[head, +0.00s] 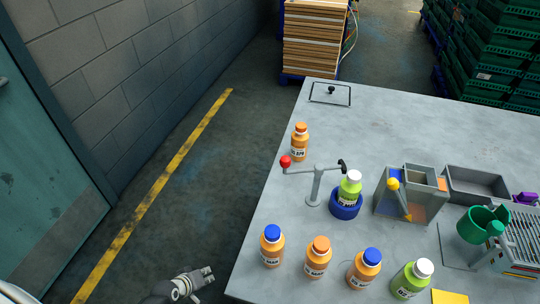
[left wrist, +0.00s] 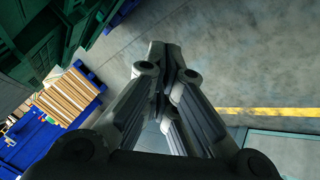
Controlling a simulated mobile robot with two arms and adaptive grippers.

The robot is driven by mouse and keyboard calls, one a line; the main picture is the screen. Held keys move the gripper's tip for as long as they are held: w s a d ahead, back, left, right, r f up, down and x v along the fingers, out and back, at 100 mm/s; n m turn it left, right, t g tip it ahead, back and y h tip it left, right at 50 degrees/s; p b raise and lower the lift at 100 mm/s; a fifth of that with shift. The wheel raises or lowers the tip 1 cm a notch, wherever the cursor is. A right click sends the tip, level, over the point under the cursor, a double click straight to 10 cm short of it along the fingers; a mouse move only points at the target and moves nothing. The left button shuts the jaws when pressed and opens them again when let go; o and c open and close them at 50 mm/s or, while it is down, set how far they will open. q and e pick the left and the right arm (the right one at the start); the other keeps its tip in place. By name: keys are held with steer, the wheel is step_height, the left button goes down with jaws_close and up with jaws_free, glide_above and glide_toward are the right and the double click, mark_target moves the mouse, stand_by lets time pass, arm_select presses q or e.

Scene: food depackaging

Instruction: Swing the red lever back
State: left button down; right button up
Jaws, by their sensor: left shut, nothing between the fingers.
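The lever (head: 301,171) is a grey arm with a red knob (head: 285,161) at its left end, set on a grey post on the table. Its other end carries a black hook over a green bottle with a white cap (head: 349,188), which stands in a blue ring holder (head: 346,207). My left gripper (head: 209,273) is at the bottom of the head view, beyond the table's left edge and well apart from the lever. It is shut and empty, and its closed fingers also show in the left wrist view (left wrist: 165,60). My right gripper is not in view.
Several bottles stand along the table's front, including a blue-capped orange one (head: 272,246). Another orange bottle (head: 300,142) stands behind the red knob. Right of the holder are a grey box with a yellow-knobbed lever (head: 393,184) and a green cup (head: 484,224). The floor left of the table is clear.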

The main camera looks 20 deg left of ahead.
arm_select(q)
steer(key=w+d+r+n+t+h, duration=0.1)
steer(key=w+r+t, duration=0.1)
steer(key=w+r, duration=0.35)
steer(key=w+r+n+t+h, duration=0.1)
steer(key=w+r+n, duration=0.15)
steer(key=r, duration=0.65)
steer(key=w+d+r+t+h, duration=0.1)
steer(key=w+r+t+h, duration=0.1)
steer(key=w+r, duration=0.45)
steer(key=s+d+r+n+t+h, duration=0.1)
steer(key=d+r+h, duration=0.2)
steer(key=r, duration=0.9)
steer(key=d+r+h, duration=0.3)
steer(key=d+r, duration=0.1)
steer(key=r, duration=0.7)
steer(key=w+d+p, duration=0.4)
steer(key=d+p, duration=0.2)
steer(key=d, duration=0.2)
steer(key=shift+r, duration=0.25)
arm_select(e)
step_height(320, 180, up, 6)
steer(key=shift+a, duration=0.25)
arm_select(q)
steer(key=shift+d, duration=0.1)
steer(key=shift+t, duration=0.3)
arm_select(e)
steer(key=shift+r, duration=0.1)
